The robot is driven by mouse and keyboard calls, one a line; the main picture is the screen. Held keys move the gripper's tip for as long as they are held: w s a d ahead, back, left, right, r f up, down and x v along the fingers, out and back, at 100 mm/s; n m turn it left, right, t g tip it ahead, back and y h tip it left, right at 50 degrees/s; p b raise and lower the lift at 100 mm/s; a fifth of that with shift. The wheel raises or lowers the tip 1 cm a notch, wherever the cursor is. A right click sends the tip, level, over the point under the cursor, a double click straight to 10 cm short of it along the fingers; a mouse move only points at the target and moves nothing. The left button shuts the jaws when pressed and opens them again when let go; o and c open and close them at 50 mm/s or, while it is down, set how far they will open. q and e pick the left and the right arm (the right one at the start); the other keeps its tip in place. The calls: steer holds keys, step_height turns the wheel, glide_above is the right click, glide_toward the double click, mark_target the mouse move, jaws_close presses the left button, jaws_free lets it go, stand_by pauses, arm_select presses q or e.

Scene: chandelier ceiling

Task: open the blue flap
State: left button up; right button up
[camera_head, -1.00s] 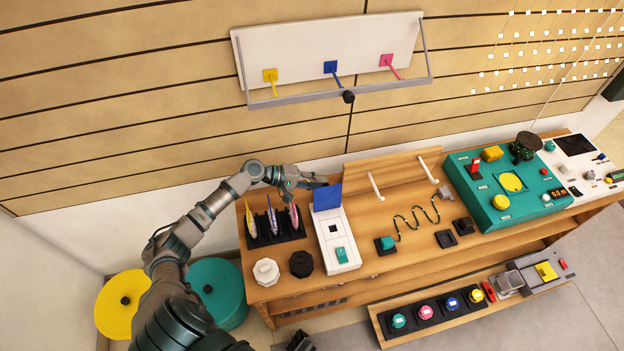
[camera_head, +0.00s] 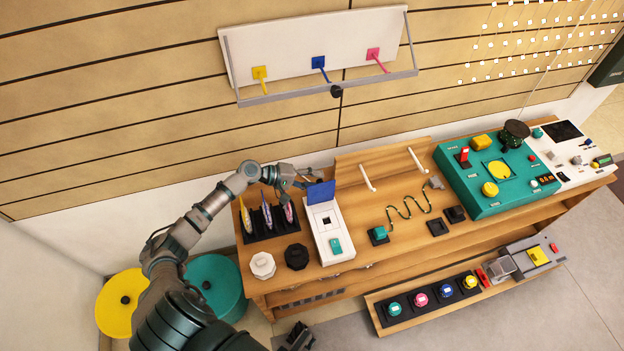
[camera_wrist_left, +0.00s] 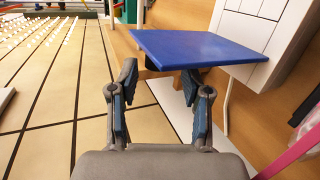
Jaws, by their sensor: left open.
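The blue flap (camera_head: 321,192) sits at the far end of the white box (camera_head: 330,235) on the wooden bench. It stands raised, tilted up from the box's face. In the left wrist view the flap (camera_wrist_left: 205,46) is a flat plate jutting out from the white box (camera_wrist_left: 262,35). My left gripper (camera_head: 303,180) is at the flap's far left side. Its fingers (camera_wrist_left: 158,80) are apart with nothing between them, close to the flap's edge; I cannot tell whether they touch it. A dark part at the bottom edge (camera_head: 297,337) may be my right gripper; its jaws are unclear.
A dark rack (camera_head: 270,225) with several coloured items stands just left of the box. White (camera_head: 262,265) and black (camera_head: 296,257) knobs are in front. A wooden slanted board with white handles (camera_head: 367,178) is to the right. A teal console (camera_head: 480,195) stands farther right.

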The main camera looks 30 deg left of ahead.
arm_select(q)
steer(key=v, duration=1.1)
steer(key=shift+s+a, duration=0.25)
steer(key=shift+a, duration=0.05)
